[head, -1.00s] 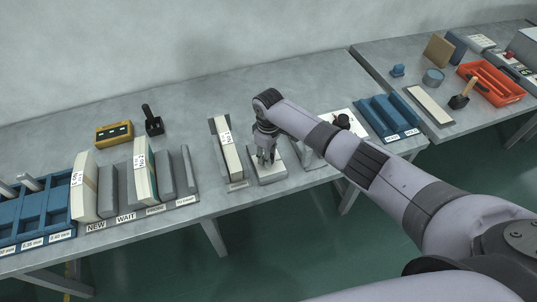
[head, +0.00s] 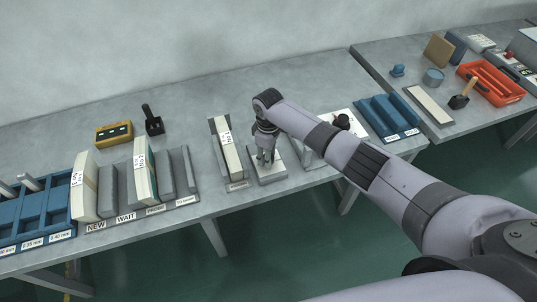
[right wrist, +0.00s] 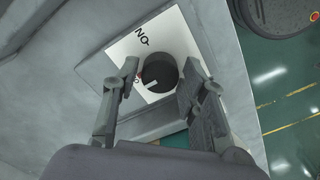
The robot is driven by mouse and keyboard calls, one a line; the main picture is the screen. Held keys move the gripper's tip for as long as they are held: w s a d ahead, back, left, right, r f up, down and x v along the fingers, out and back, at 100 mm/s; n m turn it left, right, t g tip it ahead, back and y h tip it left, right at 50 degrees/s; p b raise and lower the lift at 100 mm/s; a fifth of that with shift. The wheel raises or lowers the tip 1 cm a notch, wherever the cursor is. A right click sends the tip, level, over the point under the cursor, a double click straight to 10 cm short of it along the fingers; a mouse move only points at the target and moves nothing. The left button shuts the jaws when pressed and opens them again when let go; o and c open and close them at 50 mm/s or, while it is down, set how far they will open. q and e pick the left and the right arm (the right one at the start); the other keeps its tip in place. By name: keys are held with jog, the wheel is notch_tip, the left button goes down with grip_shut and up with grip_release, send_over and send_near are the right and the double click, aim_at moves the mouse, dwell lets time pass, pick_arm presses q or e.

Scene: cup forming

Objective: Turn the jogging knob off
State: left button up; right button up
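The jogging knob (right wrist: 164,76) is a round black knob with a white pointer line, on a white plate (right wrist: 120,47) of a grey box. The plate reads "ON", turned in the right wrist view. In the head view my right gripper (head: 266,157) points down over the small box (head: 270,178). My left gripper is not in view.
A grey holder with a white-labelled block (head: 228,150) stands just left of the box. A white-topped station with a black knob (head: 342,122) is to the right, partly behind my arm. Blue trays (head: 388,115) lie farther right. The table's front edge is close.

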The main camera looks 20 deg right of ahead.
jog(key=shift+o, duration=0.9)
notch_tip(320, 180, up, 12)
dwell(0.3)
